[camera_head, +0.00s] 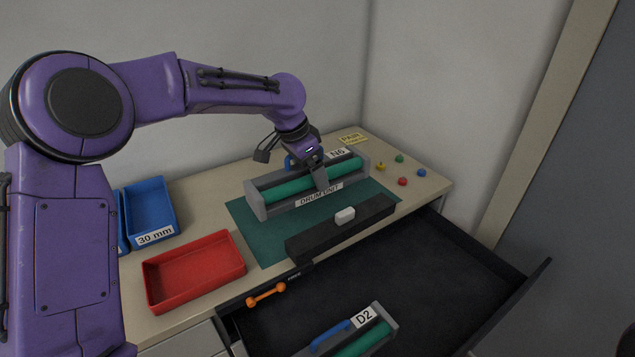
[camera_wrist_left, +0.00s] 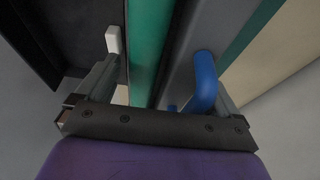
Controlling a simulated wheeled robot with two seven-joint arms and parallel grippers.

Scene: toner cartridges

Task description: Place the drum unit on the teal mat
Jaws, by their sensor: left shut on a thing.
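The drum unit (camera_head: 257,201) is a grey frame with a green roller, a "DRUM UNIT" label and an "N6" tag. It is at the teal mat (camera_head: 250,238), over its back part; I cannot tell whether it rests there or hangs slightly above. My left gripper (camera_head: 320,178) reaches down from behind and is shut on the drum unit, near its middle. In the left wrist view the green roller (camera_wrist_left: 150,45) and a blue handle (camera_wrist_left: 204,80) show between the fingers. The contact itself is partly hidden. My right gripper is not in view.
Below is an open dark drawer (camera_head: 420,265) holding another unit tagged "D2" (camera_head: 364,317). A red tray (camera_head: 195,270), a blue bin (camera_head: 150,205) and small coloured pieces (camera_head: 403,181) stand around.

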